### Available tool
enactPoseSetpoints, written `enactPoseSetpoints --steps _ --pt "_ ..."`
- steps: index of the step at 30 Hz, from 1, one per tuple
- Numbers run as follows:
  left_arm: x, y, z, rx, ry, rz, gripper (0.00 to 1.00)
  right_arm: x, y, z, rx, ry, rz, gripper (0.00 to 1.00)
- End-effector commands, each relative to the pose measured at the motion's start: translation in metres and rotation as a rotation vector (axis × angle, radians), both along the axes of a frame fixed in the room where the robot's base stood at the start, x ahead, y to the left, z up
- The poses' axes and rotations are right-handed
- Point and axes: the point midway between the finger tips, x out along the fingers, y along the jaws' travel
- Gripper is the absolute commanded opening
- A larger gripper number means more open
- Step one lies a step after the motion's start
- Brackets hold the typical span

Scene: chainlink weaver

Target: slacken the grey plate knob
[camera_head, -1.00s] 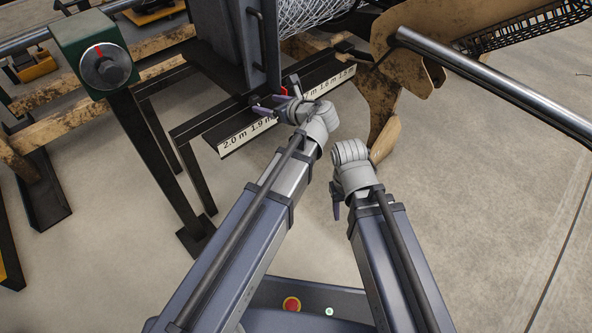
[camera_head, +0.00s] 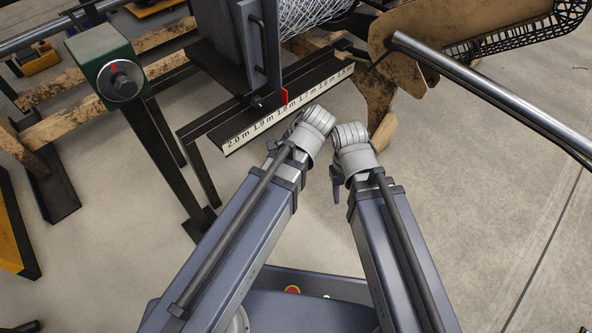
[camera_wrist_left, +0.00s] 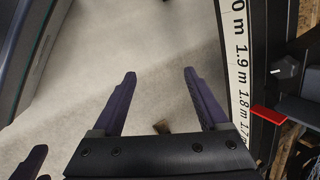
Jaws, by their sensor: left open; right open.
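A small grey knob (camera_wrist_left: 286,68) shows at the right of the left wrist view, beside the metre scale and above the red pointer (camera_wrist_left: 268,114). In the head view the grey upright plate (camera_head: 232,45) stands above the scale (camera_head: 240,139), with the red pointer (camera_head: 284,96) at its foot; the knob is too small to make out surely there. My left gripper (camera_wrist_left: 160,73) is open and empty over bare floor, left of the scale and apart from the knob. In the head view its fingers are hidden by its wrist. My right gripper (camera_head: 336,189) hangs low, partly hidden.
A green box (camera_head: 101,58) with a dial and red mark stands on a black post at the left. A shiny tube (camera_head: 480,85) slants across the right. Wire mesh (camera_head: 305,14) lies behind the plate. Floor (camera_head: 460,220) is clear at the right.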

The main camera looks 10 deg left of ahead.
Motion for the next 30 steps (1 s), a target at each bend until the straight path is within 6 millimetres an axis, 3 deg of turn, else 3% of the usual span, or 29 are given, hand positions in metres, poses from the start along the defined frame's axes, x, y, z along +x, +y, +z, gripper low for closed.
enactPoseSetpoints --steps 6,12,30 --pt "-0.033 -0.020 0.005 -0.145 0.016 0.215 0.77 0.000 0.000 0.016 0.000 0.000 0.000 0.50" --pt "-0.052 -0.033 0.006 -0.222 0.035 0.346 0.77 0.000 0.000 0.022 0.000 0.000 0.000 0.50" --pt "-0.061 -0.039 0.008 -0.257 0.047 0.413 0.77 -0.001 -0.001 0.025 -0.003 0.007 0.017 0.50"
